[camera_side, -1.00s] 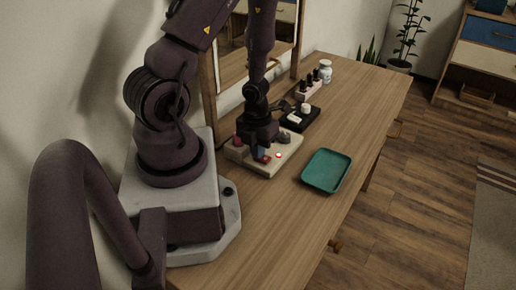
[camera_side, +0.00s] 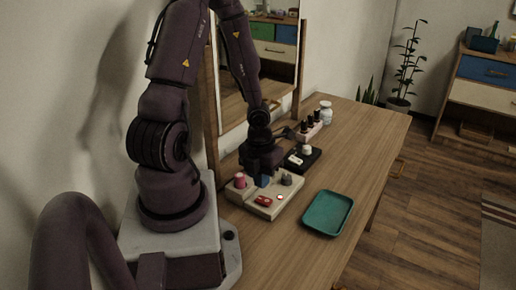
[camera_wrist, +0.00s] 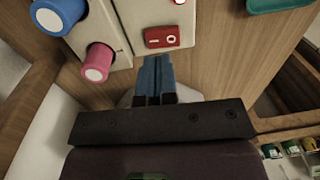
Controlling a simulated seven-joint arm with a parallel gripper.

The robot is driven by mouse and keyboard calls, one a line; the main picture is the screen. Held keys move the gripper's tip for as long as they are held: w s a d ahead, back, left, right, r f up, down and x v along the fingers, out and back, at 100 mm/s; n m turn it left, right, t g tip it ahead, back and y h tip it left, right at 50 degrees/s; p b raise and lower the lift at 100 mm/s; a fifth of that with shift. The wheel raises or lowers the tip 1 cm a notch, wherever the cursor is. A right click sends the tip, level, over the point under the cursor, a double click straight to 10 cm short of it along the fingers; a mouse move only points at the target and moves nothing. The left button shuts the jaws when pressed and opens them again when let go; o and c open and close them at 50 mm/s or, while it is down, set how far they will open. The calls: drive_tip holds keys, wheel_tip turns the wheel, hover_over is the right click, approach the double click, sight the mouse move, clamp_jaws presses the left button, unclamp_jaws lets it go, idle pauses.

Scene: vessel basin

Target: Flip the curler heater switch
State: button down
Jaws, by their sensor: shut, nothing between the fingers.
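The curler heater is a cream box (camera_side: 243,199) on the wooden table, also in the wrist view (camera_wrist: 125,55). Its red rocker switch (camera_side: 263,201) lies on the front part of the top and shows with white marks in the wrist view (camera_wrist: 168,36). A small indicator with a red rim and pale centre (camera_side: 280,197) sits beside it, cut by the wrist view's top edge.
A green tray (camera_side: 327,213) lies to the right of the heater. Behind it are a black box (camera_side: 302,159), a rack of dark bottles (camera_side: 309,128) and a white jar (camera_side: 326,112). A mirror stands against the wall. The table's right part is clear.

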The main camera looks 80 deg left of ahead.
drive_tip(key=shift+r, duration=4.25)
wheel_tip(320, 180, up, 5)
drive_tip(key=n, duration=2)
hover_over(258, 198)
drive_tip(key=d, duration=0.2)
drive_tip(key=w+d+r+n+t, duration=0.1)
drive_tip(key=d+r+n+t, duration=0.4)
drive_tip(key=d+r, duration=0.7)
wheel_tip(258, 198, up, 2)
drive_tip(key=shift+w+d+n, duration=0.25)
drive_tip(key=shift+d+n, duration=0.05)
drive_tip(key=shift+n, duration=0.7)
